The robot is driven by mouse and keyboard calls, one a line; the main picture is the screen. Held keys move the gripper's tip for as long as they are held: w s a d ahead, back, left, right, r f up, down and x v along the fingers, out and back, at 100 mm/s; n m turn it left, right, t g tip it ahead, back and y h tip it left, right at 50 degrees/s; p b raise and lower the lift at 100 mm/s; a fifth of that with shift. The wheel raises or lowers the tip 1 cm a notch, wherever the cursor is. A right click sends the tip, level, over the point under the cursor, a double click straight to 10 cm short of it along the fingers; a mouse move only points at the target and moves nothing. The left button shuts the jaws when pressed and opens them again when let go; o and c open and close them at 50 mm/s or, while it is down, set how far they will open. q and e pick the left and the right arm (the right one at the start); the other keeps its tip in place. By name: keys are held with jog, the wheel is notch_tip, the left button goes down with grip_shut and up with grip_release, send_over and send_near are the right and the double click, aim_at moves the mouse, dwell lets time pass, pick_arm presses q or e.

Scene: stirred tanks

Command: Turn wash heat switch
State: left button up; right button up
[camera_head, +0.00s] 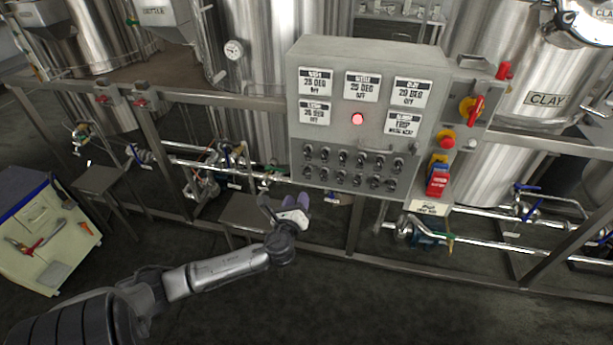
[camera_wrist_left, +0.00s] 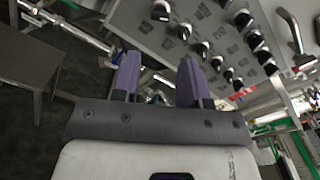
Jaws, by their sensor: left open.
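The grey control panel (camera_head: 270,110) stands ahead of me, with two rows of black switch knobs (camera_head: 342,168) along its lower part. The knob labels are too small to read, so I cannot tell which one is the wash heat switch. The top left display (camera_head: 315,80) seems to read wash, with OFF below. My left gripper (camera_head: 296,202) is open and empty, just below the panel's lower left corner, apart from the knobs. In the left wrist view its purple fingers (camera_wrist_left: 158,75) point toward the panel underside, with the knobs (camera_wrist_left: 203,49) beyond. My right gripper is not in view.
A red lamp (camera_head: 358,119) glows on the panel. A handle bar (camera_head: 372,150) sticks out above the knobs. Steel pipes (camera_head: 190,163) and frame rails run below and beside the panel.

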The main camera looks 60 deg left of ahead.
aim_at(306, 174)
pick_arm(q)
jog(key=b+x, duration=0.2)
jog(key=x, duration=0.9)
jog(key=shift+w+a+b, duration=0.25)
jog(key=shift+w+b, duration=0.05)
jog(key=shift+b, duration=0.05)
jog(key=c, duration=0.6)
jog(key=shift+c, duration=0.2)
